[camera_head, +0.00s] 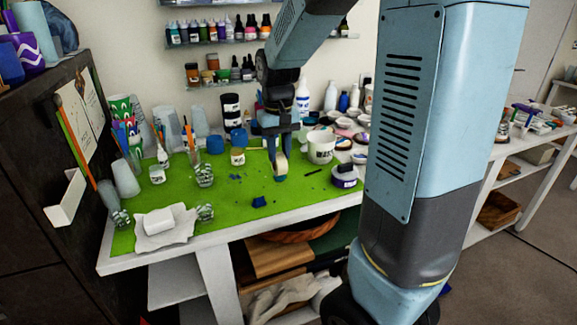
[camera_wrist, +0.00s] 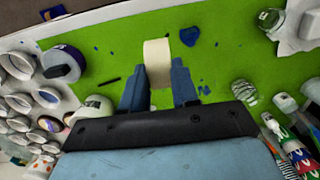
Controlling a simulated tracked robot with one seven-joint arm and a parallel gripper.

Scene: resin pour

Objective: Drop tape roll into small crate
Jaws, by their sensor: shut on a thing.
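The tape roll (camera_wrist: 157,58) is cream coloured and sits between the two blue fingers of my gripper (camera_wrist: 158,85) in the wrist view. My gripper is shut on it. In the head view the tape roll (camera_head: 281,165) hangs at the tip of my gripper (camera_head: 280,155), over the green mat (camera_head: 245,215). I cannot tell whether it touches the mat. I cannot make out the small crate for certain in either view.
A white tub (camera_head: 321,146) and a dark-labelled jar (camera_head: 344,176) stand to the right of my gripper. Glasses (camera_head: 204,174), bottles and cups crowd the left and back. A blue scrap (camera_head: 259,202) lies on the mat. The mat's front middle is mostly clear.

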